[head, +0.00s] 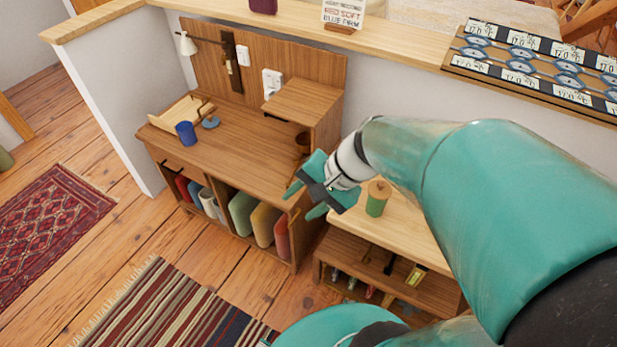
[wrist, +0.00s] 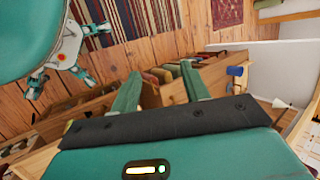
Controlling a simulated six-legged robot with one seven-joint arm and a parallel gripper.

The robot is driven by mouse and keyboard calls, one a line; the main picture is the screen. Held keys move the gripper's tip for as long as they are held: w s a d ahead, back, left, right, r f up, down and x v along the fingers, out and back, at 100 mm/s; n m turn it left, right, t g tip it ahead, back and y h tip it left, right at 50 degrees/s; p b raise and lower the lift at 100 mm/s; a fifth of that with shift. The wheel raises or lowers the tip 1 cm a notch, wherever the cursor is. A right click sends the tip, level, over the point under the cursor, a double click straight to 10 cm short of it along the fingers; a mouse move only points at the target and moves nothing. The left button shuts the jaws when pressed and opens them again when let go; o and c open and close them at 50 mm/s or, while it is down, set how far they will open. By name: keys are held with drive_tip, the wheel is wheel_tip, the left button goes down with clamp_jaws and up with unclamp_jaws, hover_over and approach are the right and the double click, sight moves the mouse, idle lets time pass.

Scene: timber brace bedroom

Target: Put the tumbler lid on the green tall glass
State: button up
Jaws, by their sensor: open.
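The green tall glass (head: 376,207) stands upright on the pale wooden top at the centre right in the head view. A tan, round tumbler lid (head: 379,188) with a small knob shows on its top; it looks level. My gripper (head: 303,200) is open and empty, to the left of the glass and apart from it, with its fingers pointing left. In the wrist view, the two green fingers of my gripper (wrist: 161,70) are spread, with nothing between them. The glass and lid do not show in the wrist view.
A wooden desk (head: 225,160) with a blue cup (head: 186,133) and a wooden tray (head: 178,112) stands to the left. A raised wooden box (head: 305,98) is behind my gripper. An open shelf (head: 345,250) is below the pale top. The desk's middle is clear.

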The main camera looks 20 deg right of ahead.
drive_tip(key=s+r+n+t+h, duration=0.2)
drive_tip(key=s+r+n+h, duration=0.2)
drive_tip(key=r+n, duration=0.5)
drive_tip(key=shift+a+r+n+h, duration=0.2)
drive_tip(key=shift+n+h, duration=0.2)
drive_tip(key=shift+h, duration=0.7)
drive_tip(key=shift+s, duration=0.15)
